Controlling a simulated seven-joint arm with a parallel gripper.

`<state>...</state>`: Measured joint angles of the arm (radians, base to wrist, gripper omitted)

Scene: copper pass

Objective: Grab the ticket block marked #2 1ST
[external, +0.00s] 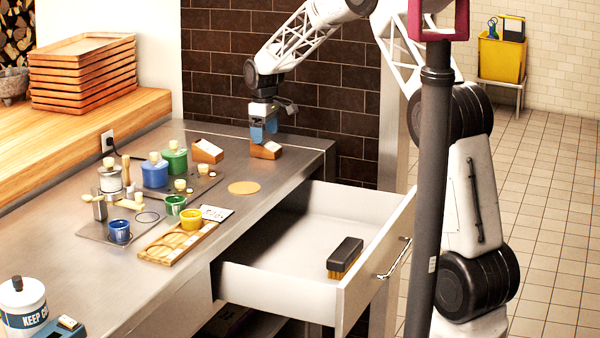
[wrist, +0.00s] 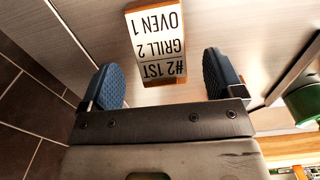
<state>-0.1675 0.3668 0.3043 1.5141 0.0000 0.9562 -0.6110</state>
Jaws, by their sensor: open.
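The ticket block (wrist: 157,45) has a wooden edge and a white face. In the wrist view its print appears upside down and reads #2 1ST, GRILL 2, OVEN 1. In the external view this wooden block (external: 268,152) is on the steel counter near its far right end. My gripper (external: 265,136) is directly above it, pointing down. In the wrist view my gripper (wrist: 165,80) is open, with a blue pad on each side. The block lies between the lines of the pads, with visible gaps on both sides. In the external view the fingers partly cover the block.
A second wooden block with a white face (external: 208,151) stands to the left. Several paint-like pots, including a green one (external: 174,158), stand further left. A dark tiled wall (external: 215,75) is behind. An open drawer (external: 300,288) with a brush (external: 345,257) juts out in front.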

